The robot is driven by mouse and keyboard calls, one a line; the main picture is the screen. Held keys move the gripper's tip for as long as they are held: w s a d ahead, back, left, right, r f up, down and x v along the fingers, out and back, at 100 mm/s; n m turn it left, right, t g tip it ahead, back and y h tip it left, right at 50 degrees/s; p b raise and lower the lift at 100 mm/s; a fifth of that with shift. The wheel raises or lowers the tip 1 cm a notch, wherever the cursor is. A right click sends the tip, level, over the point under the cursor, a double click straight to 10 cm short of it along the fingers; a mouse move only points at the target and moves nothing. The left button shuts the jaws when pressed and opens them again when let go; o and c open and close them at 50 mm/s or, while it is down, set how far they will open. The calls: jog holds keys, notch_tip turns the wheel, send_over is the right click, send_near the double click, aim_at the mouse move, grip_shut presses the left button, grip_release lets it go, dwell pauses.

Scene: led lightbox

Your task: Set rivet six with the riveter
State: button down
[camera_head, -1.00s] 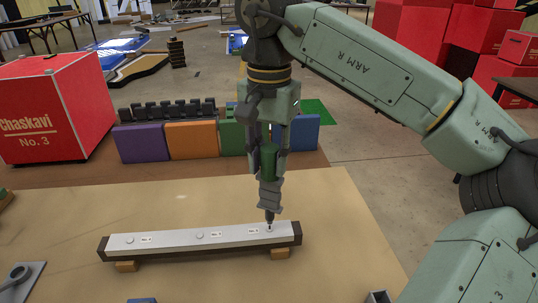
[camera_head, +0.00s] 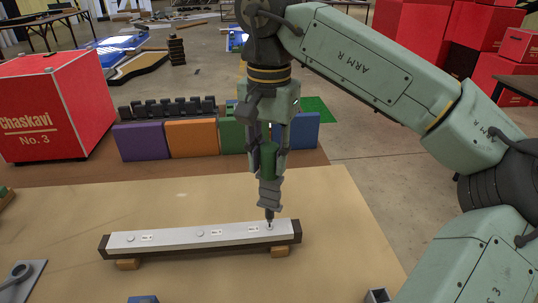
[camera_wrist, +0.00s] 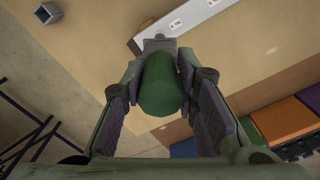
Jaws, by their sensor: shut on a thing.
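My gripper (camera_head: 268,150) is shut on the riveter (camera_head: 268,165), a tool with a green cylindrical body and a grey lower part, held upright. In the wrist view the green end of the riveter (camera_wrist: 163,88) sits between both fingers. The tool's dark tip is at the rivet position near the right end of the white bar (camera_head: 180,236). I cannot tell whether it presses on the rivet. The rivet under the tip is mostly hidden.
The bar rests on wooden blocks (camera_head: 128,264) on a tan table (camera_head: 330,215). Purple, orange, green and blue bins (camera_head: 192,139) stand behind. A small grey square holder (camera_head: 377,296) is at the front right, and a grey plate with a ring (camera_head: 20,275) at the front left.

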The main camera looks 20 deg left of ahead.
aim_at(269, 174)
jog(key=shift+f, duration=0.1)
dwell(0.6)
jog(key=shift+f+b, duration=0.35)
jog(key=shift+f, duration=0.7)
jog(key=shift+f+b, duration=0.65)
jog(key=shift+f, duration=0.15)
notch_tip(269, 174, up, 6)
jog(key=p, duration=0.5)
jog(key=shift+r, duration=2.25)
